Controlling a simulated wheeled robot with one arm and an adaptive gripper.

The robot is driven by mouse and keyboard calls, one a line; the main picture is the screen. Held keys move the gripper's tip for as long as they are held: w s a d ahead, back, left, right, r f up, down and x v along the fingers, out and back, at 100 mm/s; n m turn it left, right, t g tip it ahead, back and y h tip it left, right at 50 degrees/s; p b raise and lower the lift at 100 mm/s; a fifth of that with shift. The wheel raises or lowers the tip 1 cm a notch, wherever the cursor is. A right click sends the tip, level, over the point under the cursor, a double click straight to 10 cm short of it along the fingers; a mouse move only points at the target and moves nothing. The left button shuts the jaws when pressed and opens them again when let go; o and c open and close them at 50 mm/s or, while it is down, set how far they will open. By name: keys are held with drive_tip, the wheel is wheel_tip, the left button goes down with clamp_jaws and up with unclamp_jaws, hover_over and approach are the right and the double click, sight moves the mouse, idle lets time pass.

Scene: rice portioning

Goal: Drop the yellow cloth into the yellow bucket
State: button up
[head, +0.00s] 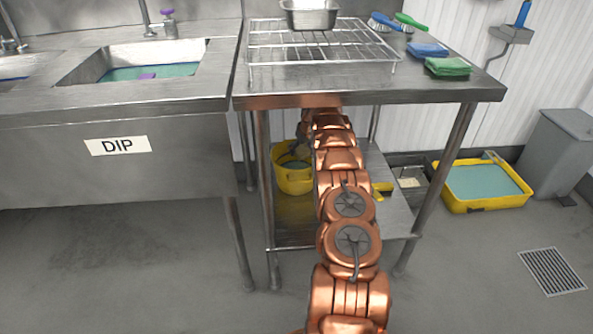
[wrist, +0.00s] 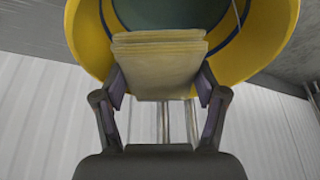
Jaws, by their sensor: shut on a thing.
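The yellow bucket (head: 294,183) stands on the lower shelf under the steel table in the head view, with greenish liquid inside. It also fills the top of the wrist view (wrist: 85,38), its mouth facing the camera. My gripper (wrist: 160,84) is shut on the folded yellow cloth (wrist: 160,62), one finger at each side. The cloth overlaps the bucket's opening and near rim in the wrist view; whether it touches the rim I cannot tell. In the head view my arm reaches under the tabletop and hides the cloth and most of the gripper.
The steel tabletop (head: 350,83) hangs over my arm, with legs on both sides. A wire rack (head: 320,48) and green cloth (head: 447,67) lie on top. The lower shelf (head: 390,222) also holds a small yellow item (head: 383,188). A yellow tub (head: 485,205) stands on the right floor.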

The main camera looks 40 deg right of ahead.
drive_tip(key=shift+f, duration=0.1)
drive_tip(key=o, duration=1.7)
